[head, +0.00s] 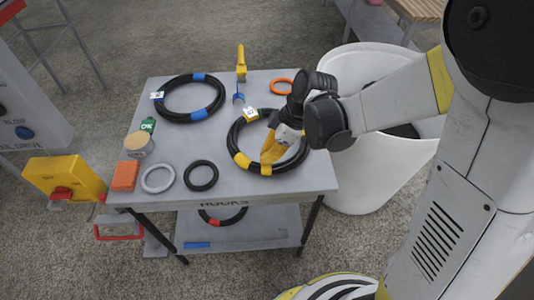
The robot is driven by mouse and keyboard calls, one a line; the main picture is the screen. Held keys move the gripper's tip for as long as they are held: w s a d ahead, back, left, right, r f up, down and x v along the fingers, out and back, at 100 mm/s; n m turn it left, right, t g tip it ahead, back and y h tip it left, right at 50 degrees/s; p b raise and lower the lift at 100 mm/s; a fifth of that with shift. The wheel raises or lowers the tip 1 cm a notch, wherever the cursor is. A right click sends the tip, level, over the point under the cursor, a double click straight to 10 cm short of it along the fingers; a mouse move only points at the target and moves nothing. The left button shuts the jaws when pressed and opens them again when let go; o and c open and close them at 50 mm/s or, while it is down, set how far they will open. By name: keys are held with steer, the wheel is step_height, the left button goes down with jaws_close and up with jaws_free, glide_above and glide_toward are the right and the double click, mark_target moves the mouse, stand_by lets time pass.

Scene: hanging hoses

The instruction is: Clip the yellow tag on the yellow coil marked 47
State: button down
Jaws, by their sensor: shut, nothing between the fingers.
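The yellow coil (236,137), a black hose ring with yellow bands, lies flat on the right of the grey table. A small white label sits at its upper left edge; its number is too small to read. My gripper (267,158) points down over the inside of this coil, near its lower band, and is shut and empty. A yellow shape shows at its end; I cannot tell whether it is all fingers or partly a tag. I cannot make out the yellow tag for certain. The arm hides part of the coil's right side.
A blue-banded coil (166,114) lies back left on the table. A yellow upright tool (241,62) stands at the back edge. Small rings, an orange block (125,176) and a round container (139,144) are front left. A white bin (350,180) stands at right.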

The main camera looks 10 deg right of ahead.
steer(key=c, duration=1.5)
jaws_free()
steer(key=shift+c, duration=0.2)
steer(key=shift+r, duration=0.1)
steer(key=w+v, duration=0.1)
steer(key=v, duration=1.1)
steer(key=s+d+r+m+t+h, duration=0.1)
steer(key=s+d+m+t+h, duration=0.1)
steer(key=m, duration=0.6)
steer(key=s+d+r+m+t+h, duration=0.2)
steer(key=s+d+m+t, duration=0.2)
steer(key=s+d+m, duration=0.2)
steer(key=s+m, duration=0.2)
steer(key=s, duration=0.1)
steer(key=shift+d+h, duration=0.3)
steer(key=shift+d, duration=0.05)
